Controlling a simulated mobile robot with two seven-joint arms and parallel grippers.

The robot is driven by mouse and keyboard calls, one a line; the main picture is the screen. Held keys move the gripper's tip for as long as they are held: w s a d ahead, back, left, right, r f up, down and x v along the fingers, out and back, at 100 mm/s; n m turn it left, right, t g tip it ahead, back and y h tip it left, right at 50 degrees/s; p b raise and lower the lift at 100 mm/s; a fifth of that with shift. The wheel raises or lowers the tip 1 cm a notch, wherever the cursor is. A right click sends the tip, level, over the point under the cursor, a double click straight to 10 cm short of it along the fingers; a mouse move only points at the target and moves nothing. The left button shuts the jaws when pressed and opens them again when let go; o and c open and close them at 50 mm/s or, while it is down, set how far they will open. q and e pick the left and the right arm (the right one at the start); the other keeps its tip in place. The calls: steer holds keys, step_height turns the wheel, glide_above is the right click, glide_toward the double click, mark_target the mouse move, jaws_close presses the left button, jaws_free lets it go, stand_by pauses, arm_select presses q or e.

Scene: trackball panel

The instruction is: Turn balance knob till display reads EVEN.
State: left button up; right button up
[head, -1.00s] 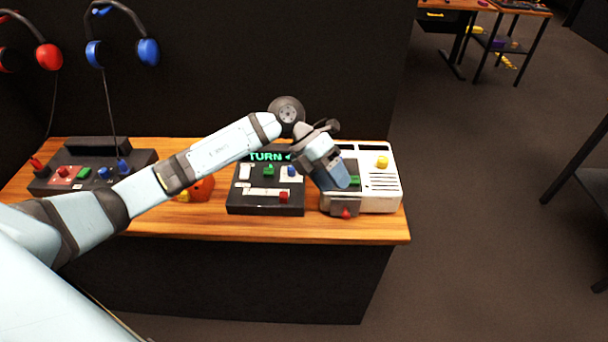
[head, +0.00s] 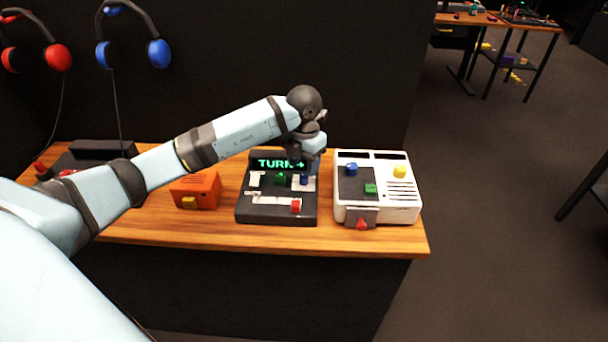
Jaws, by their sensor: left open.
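A black panel (head: 244,213) stands on the wooden table. Its display (head: 275,163) shows green text starting with TURN, with a mark after it partly covered by my arm. The panel bears a green knob (head: 280,178), a blue knob (head: 304,181) and a red knob (head: 296,206). I cannot read which one is the balance knob. My left gripper (head: 308,172) points down at the panel's right back, just over the blue knob. It is open; its fingertips are small and partly hidden, so contact cannot be told. My right gripper is out of view.
A white device (head: 405,210) with blue, green, yellow and red controls stands close on the right. An orange box (head: 208,188) is on the left. A darker panel (head: 100,150) lies further left under hanging headphones (head: 158,53). The table's front strip is clear.

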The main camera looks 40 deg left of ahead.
mark_target(304, 175)
arm_select(q)
steer(key=shift+f, duration=1.95)
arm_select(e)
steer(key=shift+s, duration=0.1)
arm_select(q)
steer(key=c, duration=0.9)
steer(key=shift+m, duration=0.3)
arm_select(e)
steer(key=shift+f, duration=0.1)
arm_select(q)
steer(key=shift+m+b, duration=0.55)
steer(key=shift+m, duration=0.65)
steer(key=m+b, duration=0.1)
steer(key=m, duration=0.2)
steer(key=shift+m, duration=0.5)
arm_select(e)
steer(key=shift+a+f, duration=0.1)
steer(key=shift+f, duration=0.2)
